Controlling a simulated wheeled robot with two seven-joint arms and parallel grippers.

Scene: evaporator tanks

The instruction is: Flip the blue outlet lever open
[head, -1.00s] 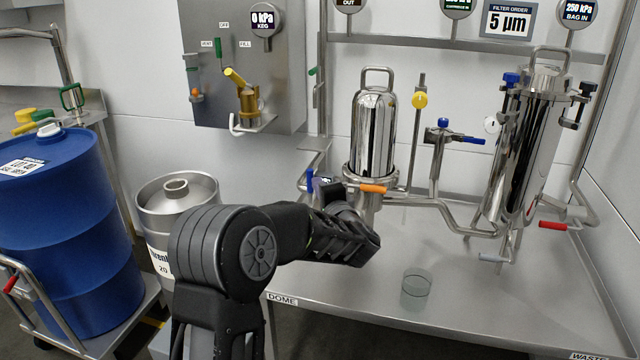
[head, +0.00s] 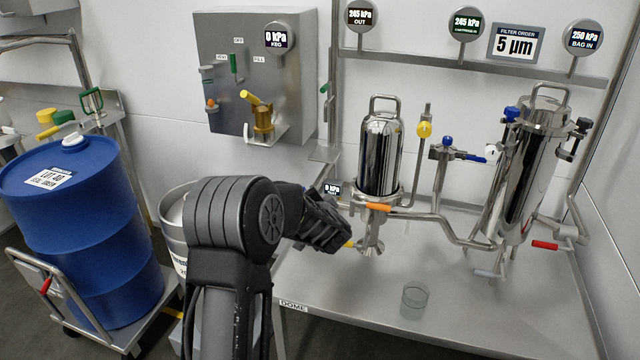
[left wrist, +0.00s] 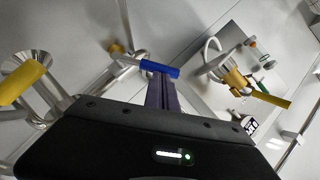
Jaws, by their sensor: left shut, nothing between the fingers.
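A blue lever (left wrist: 160,69) on a steel pipe shows in the left wrist view, just beyond my left gripper's fingertips (left wrist: 161,80). The fingers are shut and empty; whether they touch the lever I cannot tell. In the head view my left gripper (head: 328,224) is left of the small steel filter housing (head: 379,155) and hides this lever. Another blue lever (head: 470,156) is on a valve between the two housings. My right gripper is out of view.
An orange handle (head: 379,208) is under the small housing. A yellow handle (left wrist: 22,82) is near the fingers. The taller housing (head: 525,175) stands right, and a glass beaker (head: 414,301) is on the steel bench (head: 480,325). A blue drum (head: 85,240) stands left.

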